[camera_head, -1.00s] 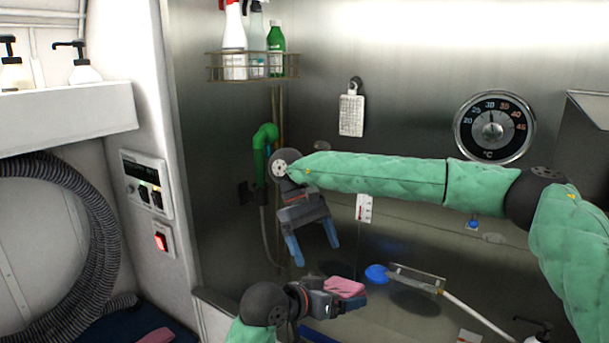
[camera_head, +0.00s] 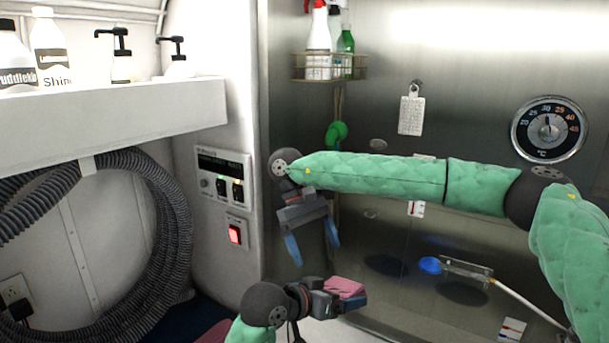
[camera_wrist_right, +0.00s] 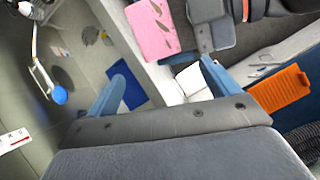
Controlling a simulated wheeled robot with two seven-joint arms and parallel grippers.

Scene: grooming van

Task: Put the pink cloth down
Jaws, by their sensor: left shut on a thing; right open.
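The pink cloth (camera_head: 345,286) is in my left gripper (camera_head: 345,299) at the lower middle of the head view, held clear of the surfaces around it. In the right wrist view the cloth (camera_wrist_right: 153,30) is a flat pink piece with brown marks at the top, beside my left gripper's grey parts (camera_wrist_right: 212,32). My right gripper (camera_head: 314,252) hangs above and slightly left of the cloth in the head view. Its blue fingers are apart with nothing between them, as the right wrist view also shows (camera_wrist_right: 163,70).
A steel tub wall (camera_head: 455,180) with a dial thermometer (camera_head: 548,130) stands behind. A blue-headed tool (camera_head: 431,265) is at the right. A white shelf (camera_head: 110,125) with bottles and a coiled hose (camera_head: 165,230) are left. The wrist view shows an orange piece (camera_wrist_right: 282,89) and a blue piece (camera_wrist_right: 136,94).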

